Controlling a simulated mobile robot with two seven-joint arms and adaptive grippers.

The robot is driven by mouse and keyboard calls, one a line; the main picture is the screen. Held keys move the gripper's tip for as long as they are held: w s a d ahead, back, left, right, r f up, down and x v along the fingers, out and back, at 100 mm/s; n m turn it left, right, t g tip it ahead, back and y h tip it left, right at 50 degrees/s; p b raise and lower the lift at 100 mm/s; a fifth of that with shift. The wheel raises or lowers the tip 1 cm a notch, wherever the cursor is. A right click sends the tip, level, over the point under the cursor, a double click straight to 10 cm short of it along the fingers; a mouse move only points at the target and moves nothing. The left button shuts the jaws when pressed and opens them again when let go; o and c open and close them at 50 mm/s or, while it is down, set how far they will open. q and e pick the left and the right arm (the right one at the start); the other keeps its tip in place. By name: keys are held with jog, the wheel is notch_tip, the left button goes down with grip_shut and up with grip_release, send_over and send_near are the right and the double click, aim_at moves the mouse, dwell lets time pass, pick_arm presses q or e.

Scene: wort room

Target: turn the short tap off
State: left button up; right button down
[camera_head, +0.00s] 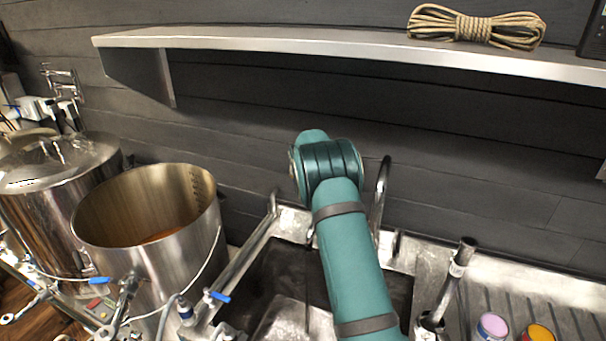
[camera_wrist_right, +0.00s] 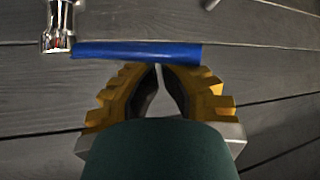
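A blue lever handle (camera_wrist_right: 135,51) lies almost level across the upper middle of the right wrist view. Its left end meets a chrome tap body (camera_wrist_right: 57,30). My right gripper (camera_wrist_right: 158,68) has yellow fingers with their tips together just below the handle; nothing shows between them, and I cannot tell whether they touch it. In the head view my teal right arm reaches over the sink and hides its gripper and this lever. A curved metal spout (camera_head: 381,200) stands behind the arm; I cannot tell whether it belongs to the same tap. My left gripper is out of view.
A steel sink (camera_head: 288,222) lies below the arm. An open pot (camera_head: 165,275) and a lidded pot (camera_head: 62,205) stand left, with blue-handled valves (camera_head: 219,296) in front. A shelf (camera_head: 330,42) with coiled rope (camera_head: 475,26) overhangs the dark plank wall. Cups (camera_head: 492,326) stand right.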

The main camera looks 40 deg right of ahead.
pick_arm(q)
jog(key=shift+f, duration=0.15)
